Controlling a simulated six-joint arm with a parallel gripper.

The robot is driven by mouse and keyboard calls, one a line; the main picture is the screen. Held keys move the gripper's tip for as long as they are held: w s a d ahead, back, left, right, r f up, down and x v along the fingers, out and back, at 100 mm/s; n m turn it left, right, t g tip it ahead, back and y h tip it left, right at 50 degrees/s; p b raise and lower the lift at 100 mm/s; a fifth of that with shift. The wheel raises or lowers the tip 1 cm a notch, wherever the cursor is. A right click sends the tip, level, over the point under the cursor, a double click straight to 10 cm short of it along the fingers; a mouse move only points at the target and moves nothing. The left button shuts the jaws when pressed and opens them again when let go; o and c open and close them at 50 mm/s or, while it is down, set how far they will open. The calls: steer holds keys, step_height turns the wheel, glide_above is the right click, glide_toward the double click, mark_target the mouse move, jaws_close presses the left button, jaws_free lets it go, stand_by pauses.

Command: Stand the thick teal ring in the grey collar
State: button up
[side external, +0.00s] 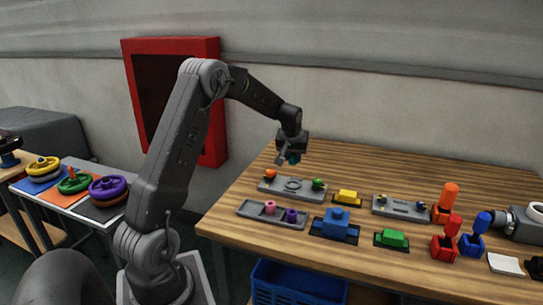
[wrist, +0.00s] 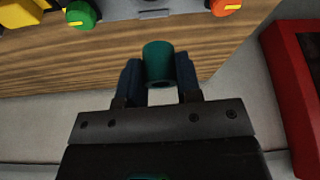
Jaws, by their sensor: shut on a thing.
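My gripper (side external: 289,158) is shut on the thick teal ring (side external: 295,157), above the back of the wooden table. In the wrist view the teal ring (wrist: 158,62) sits between the two dark fingers of my gripper (wrist: 158,78), its open end showing. The grey collar (side external: 293,184) is a round rim on a grey plate (side external: 283,190), between an orange knob (side external: 270,174) and a green knob (side external: 318,184). The ring is held apart from the collar, above and behind it. The collar is not clearly visible in the wrist view.
A grey tray (side external: 262,221) with pink and purple pieces lies in front of the plate. Blue (side external: 340,229), yellow (side external: 347,197) and green (side external: 392,238) blocks stand right of it. The table's back strip is clear. A red cabinet (side external: 213,100) hangs on the wall.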

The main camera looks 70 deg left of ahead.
steer(key=shift+w+d+f, duration=0.1)
steer(key=shift+w+f, duration=0.1)
steer(key=shift+f, duration=0.1)
glide_above(294, 184)
steer(key=s+d, duration=0.1)
steer(key=shift+f, duration=2.7)
steer(key=shift+f, duration=1.4)
steer(key=o, duration=1)
steer(key=shift+o, duration=0.2)
steer(key=o, duration=0.7)
steer(key=shift+r, duration=3.55)
